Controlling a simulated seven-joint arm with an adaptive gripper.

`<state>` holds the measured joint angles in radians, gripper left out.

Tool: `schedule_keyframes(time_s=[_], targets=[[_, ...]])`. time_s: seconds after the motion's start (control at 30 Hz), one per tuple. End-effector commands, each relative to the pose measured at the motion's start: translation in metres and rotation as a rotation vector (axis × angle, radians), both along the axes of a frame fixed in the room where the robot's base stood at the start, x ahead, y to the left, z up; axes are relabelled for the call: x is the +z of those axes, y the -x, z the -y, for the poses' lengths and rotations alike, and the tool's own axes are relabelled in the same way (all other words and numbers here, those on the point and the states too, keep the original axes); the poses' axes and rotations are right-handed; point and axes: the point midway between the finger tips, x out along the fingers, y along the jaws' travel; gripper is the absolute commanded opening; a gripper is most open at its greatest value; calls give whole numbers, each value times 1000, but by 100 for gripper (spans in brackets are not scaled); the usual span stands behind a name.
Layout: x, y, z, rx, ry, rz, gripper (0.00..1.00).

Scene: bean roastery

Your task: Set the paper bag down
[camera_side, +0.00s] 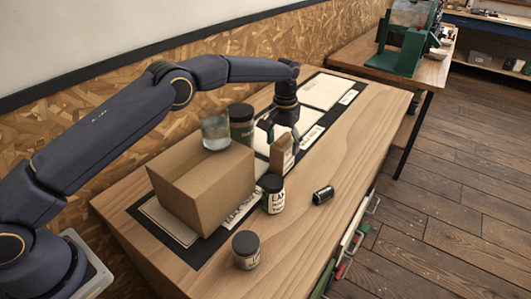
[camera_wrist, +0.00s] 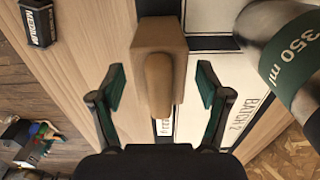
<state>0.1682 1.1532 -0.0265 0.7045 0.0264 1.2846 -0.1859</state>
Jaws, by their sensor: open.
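The paper bag (camera_side: 282,155) is a small brown upright packet by the near edge of the black mat in the side view. It looks to stand on the surface there. In the wrist view the bag (camera_wrist: 160,70) is seen from above, with its narrow rounded top between my fingers. My gripper (camera_side: 284,134) is above and around the bag top in the side view. In the wrist view my gripper (camera_wrist: 160,88) has its green-padded fingers wide apart, with a gap on each side of the bag. The bag's base is partly hidden.
A container marked 350 ml (camera_wrist: 292,50) is close right in the wrist view.

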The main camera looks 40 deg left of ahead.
Motion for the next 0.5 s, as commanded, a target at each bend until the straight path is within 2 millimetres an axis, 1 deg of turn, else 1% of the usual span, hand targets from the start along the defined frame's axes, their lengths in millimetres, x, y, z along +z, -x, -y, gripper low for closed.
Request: schedule_keyframes(time_s=[0.03, 0.3, 0.4, 0.5], targets=[[11, -1, 0, 0, 1, 5, 76], [73, -1, 0, 0, 1, 5, 76], [92, -1, 0, 0, 1, 5, 76], [102, -1, 0, 0, 0, 2, 76]])
